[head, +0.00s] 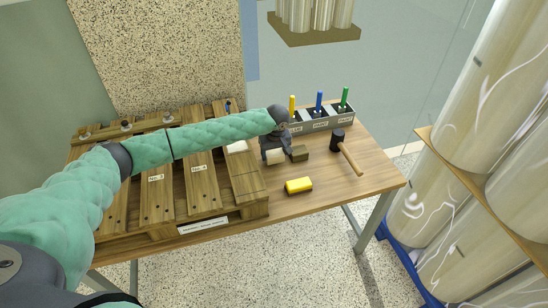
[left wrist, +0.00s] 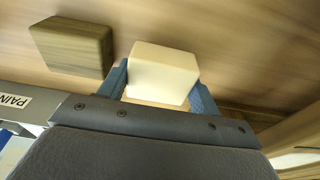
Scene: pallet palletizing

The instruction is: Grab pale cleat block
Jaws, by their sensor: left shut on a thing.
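The pale cleat block (head: 275,157) is in my left gripper (head: 276,150) at the far middle of the table, right of the pallet. In the left wrist view the pale block (left wrist: 163,72) sits between the two blue fingers (left wrist: 163,88), which are shut on it. I cannot tell whether it touches the tabletop. A darker brown block (head: 300,153) lies just right of it and also shows in the left wrist view (left wrist: 72,46), apart from the fingers. My right gripper is not in view.
A wooden pallet (head: 200,188) fills the left of the table (head: 325,190). A grey bin (head: 320,125) with yellow, blue and green markers stands behind my gripper. The front right tabletop is clear.

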